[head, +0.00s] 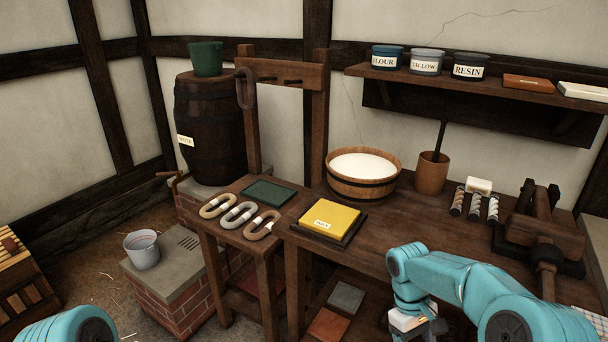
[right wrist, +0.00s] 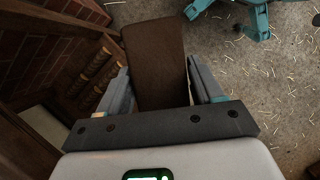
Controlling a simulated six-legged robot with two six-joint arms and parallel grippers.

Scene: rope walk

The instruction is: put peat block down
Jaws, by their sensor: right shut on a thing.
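A dark brown peat block (right wrist: 155,60) is between the two fingers of my right gripper (right wrist: 160,85) in the right wrist view. The fingers press on its two long sides, and its far end sticks out past them. Straw-strewn floor shows beyond the block. In the head view my right gripper's wrist (head: 408,322) is low, at the front edge of the workbench (head: 380,225). The block and fingertips are hidden or cut off there. Only a link of my left arm shows at the bottom left; its gripper is out of the frame.
Under the bench lie a grey tile (head: 346,297) and an orange-brown tile (head: 329,324). A yellow block (head: 330,218) sits on a dark tray, beside a white-filled tub (head: 363,170). A brick plinth (head: 165,290) bears a bucket (head: 142,250).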

